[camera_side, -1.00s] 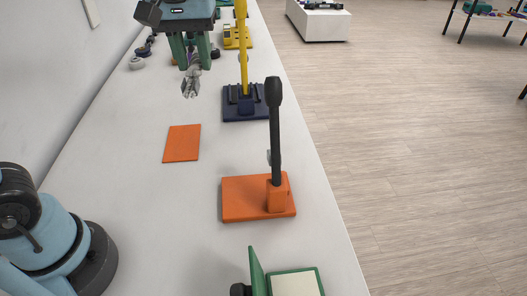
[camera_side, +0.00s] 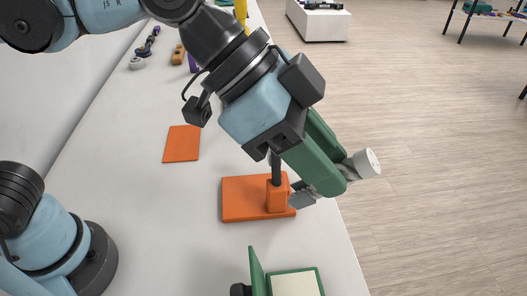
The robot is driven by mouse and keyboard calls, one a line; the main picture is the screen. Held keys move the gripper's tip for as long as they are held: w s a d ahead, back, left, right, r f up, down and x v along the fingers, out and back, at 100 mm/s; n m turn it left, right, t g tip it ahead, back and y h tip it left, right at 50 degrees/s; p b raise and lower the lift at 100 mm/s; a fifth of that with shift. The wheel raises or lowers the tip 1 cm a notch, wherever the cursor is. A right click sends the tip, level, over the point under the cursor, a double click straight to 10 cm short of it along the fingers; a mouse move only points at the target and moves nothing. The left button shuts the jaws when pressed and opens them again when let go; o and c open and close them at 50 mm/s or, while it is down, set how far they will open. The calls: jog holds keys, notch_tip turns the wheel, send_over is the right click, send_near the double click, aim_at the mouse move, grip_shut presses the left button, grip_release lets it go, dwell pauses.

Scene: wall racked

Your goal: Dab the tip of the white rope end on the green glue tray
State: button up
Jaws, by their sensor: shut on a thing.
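My gripper (camera_side: 336,176) has green fingers and is shut on a short, grey-white, twisted-looking piece, which I take as the white rope end (camera_side: 366,163). One pale round end of it sticks out to the right of the fingers, and a grey part shows at their lower left. The fingers hide its middle. The green glue tray (camera_side: 319,281) is at the bottom of the view, cut off by the frame edge. It has a cream inner surface and an upright green panel at its left. My gripper is above and beyond it in the picture, apart from it.
An orange stand (camera_side: 241,199) with a dark post is just behind my gripper in the picture, its post mostly hidden by my arm. A flat orange sheet (camera_side: 181,144) lies on the white table (camera_side: 150,210). The table's right edge is close by.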

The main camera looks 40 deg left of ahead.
jog(key=s+d+m+g+h, duration=0.2)
jog(key=s+d+m, duration=0.1)
jog(key=s+d, duration=0.1)
jog(key=shift+h, duration=0.4)
jog(key=shift+s+a+f, duration=0.1)
jog(key=shift+f, duration=7.95)
notch_tip(320, 180, up, 14)
jog(key=w+a+n+t+y, duration=0.2)
jog(key=w+a+n+t, duration=0.3)
jog(key=a, duration=0.5)
jog(key=w+a+n+t+y, duration=0.3)
jog(key=w+a+n, duration=0.3)
jog(key=a, duration=0.4)
jog(key=w+a+n+t+y, duration=0.15)
jog(key=a+n+y, duration=0.45)
jog(key=a, duration=1)
jog(key=shift+t, duration=0.25)
jog(key=shift+s+d+f, duration=0.1)
jog(key=shift+d+f, duration=0.05)
jog(key=shift+f, duration=1.1)
jog(key=shift+s+d+f, duration=0.1)
jog(key=shift+d+f, duration=0.05)
jog(key=shift+f, duration=1.1)
